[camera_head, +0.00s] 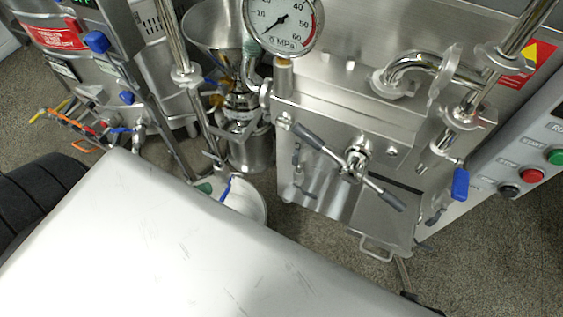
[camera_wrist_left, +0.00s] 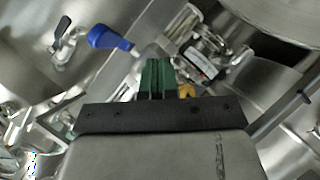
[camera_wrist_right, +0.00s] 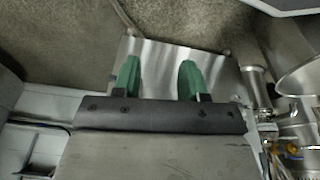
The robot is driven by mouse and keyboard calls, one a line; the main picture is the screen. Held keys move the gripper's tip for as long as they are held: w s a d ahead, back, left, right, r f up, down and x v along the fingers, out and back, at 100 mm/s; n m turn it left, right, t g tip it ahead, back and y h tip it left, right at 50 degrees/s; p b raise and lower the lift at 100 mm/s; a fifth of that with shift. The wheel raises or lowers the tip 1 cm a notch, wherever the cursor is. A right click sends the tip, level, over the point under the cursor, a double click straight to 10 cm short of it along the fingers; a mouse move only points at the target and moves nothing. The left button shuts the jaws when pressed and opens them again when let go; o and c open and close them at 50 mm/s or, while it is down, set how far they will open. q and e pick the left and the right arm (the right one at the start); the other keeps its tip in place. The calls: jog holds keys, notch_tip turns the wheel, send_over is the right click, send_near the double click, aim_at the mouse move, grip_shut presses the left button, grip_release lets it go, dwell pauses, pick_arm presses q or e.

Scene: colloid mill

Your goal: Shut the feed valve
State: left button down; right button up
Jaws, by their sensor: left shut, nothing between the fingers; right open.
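A blue tapered handle (camera_wrist_left: 108,38) shows in the left wrist view, ahead and to the left of my left gripper (camera_wrist_left: 157,78). It joins a steel fitting, and the fingers look apart from it. I cannot tell for sure whether it is the feed valve's. The left gripper's green fingers are together with nothing between them. A yellow part (camera_wrist_left: 187,90) shows just right of them. In the head view, a steel hopper (camera_head: 205,32) stands above small fittings, partly hidden by a pipe. My right gripper (camera_wrist_right: 156,80) is open and empty, over a flat steel plate (camera_wrist_right: 156,55).
A pressure gauge (camera_head: 283,22) and a T-handle (camera_head: 354,162) are on the steel machine at centre. A panel with a green button (camera_head: 556,156) and a red button (camera_head: 532,175) is at right. Another blue handle (camera_head: 461,184) hangs there. Hand tools (camera_head: 88,135) hang at left.

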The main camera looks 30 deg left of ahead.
aim_at(295, 160)
pick_arm(q)
jog(key=d+r+n+h+b, duration=0.3)
jog(key=d+r+h+b, duration=0.1)
jog(key=r+h+b, duration=0.2)
jog(key=shift+w+r+t+h, duration=0.3)
jog(key=shift+w+r+h, duration=0.15)
jog(key=shift+r+h, duration=0.2)
pick_arm(e)
jog(key=w+v, duration=0.1)
jog(key=v, duration=0.9)
jog(key=shift+r+t, duration=0.3)
jog(key=shift+t, duration=0.1)
jog(key=shift+d, duration=0.1)
